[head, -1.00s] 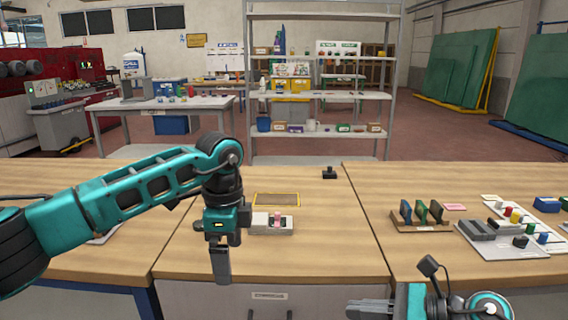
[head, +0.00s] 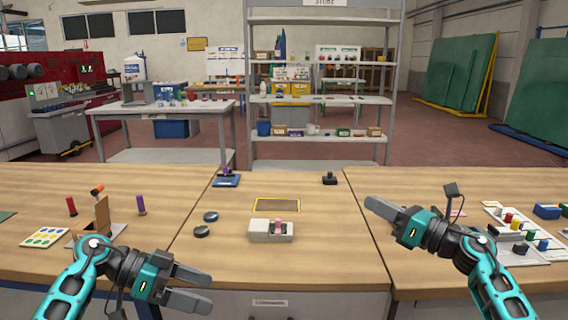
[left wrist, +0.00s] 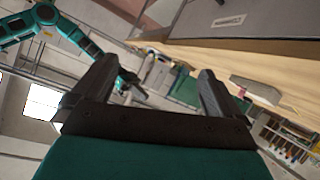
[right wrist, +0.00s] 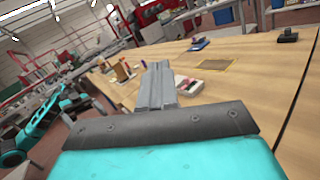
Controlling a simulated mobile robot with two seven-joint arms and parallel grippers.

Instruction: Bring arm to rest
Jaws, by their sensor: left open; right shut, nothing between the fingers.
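My left gripper (head: 192,288) is at the lower left of the head view, in front of the bench's front edge. It is open with nothing between its fingers, which show spread in the left wrist view (left wrist: 155,90). My right gripper (head: 376,208) is over the right part of the bench in the head view, pointing left. Its fingers are closed together and empty, also in the right wrist view (right wrist: 160,75). Both grippers are apart from the objects on the bench.
A pale block with a pink piece (head: 271,231) sits mid-bench, before a yellow-edged mat (head: 277,205). Two dark round discs (head: 202,231) lie left of it. A stand (head: 103,218) and coloured dot card (head: 45,237) are at left. A white tray (head: 535,250) is at right.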

